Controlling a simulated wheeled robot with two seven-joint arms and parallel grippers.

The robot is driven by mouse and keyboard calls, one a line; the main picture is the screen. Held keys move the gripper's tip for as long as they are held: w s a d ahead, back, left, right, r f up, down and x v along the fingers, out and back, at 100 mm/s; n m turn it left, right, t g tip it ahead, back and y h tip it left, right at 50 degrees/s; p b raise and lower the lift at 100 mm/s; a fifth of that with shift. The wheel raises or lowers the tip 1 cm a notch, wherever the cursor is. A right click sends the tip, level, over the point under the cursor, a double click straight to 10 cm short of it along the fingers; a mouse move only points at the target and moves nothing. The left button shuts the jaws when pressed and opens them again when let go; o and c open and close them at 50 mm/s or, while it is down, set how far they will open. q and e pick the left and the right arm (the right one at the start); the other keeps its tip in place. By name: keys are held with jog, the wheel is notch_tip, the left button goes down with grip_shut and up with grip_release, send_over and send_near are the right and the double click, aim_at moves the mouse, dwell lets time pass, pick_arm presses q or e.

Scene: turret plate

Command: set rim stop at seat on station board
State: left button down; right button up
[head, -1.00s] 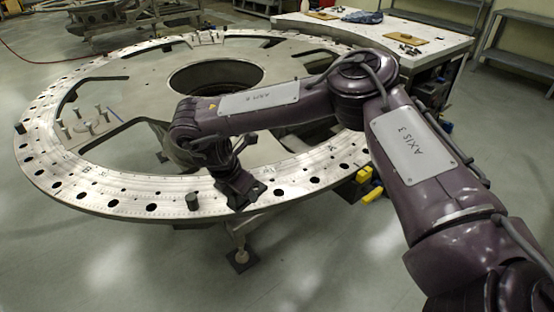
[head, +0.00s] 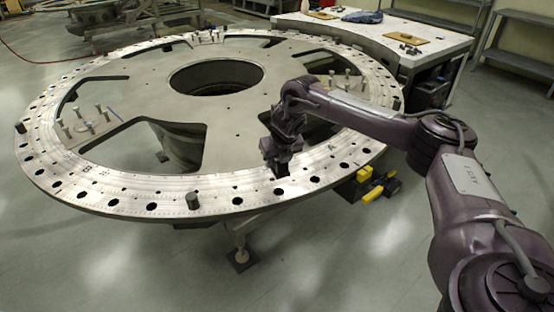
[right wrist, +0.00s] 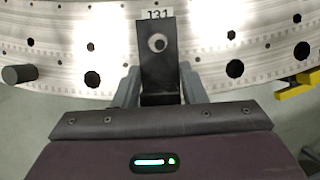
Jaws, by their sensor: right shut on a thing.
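My right gripper (head: 277,168) is over the near rim of the large round metal plate (head: 130,192), right of the rim's front middle. In the right wrist view its two grey fingers (right wrist: 159,88) are shut on a dark flat block with a round hole, which looks like the rim stop (right wrist: 155,65). Plate surface and a "131" mark show just beyond the block. I cannot tell whether the block touches the plate. A tan board (head: 405,38), possibly the station board, lies on the back right table. No seat can be made out. My left gripper is not in view.
A dark peg (head: 193,200) stands on the near rim, and another (head: 20,127) at the left. Several bolts (head: 83,122) stand on the plate's left part. Yellow items (head: 370,194) are below the right rim. The table (head: 345,30) also holds a blue cloth (head: 362,17).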

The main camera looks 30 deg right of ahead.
jog(key=shift+f+b, duration=0.45)
jog(key=shift+f, duration=0.15)
notch_tip(320, 180, down, 3)
jog(key=b, duration=0.3)
jog(key=shift+f, duration=0.2)
jog(key=shift+f+b, duration=0.3)
jog(key=shift+f, duration=0.5)
jog(key=shift+w+r, duration=0.15)
jog(key=shift+r, duration=0.05)
jog(key=shift+f, duration=0.25)
jog(key=shift+f, duration=0.45)
jog(key=shift+f+b, duration=0.25)
jog(key=shift+b, duration=0.1)
jog(key=shift+f, duration=0.35)
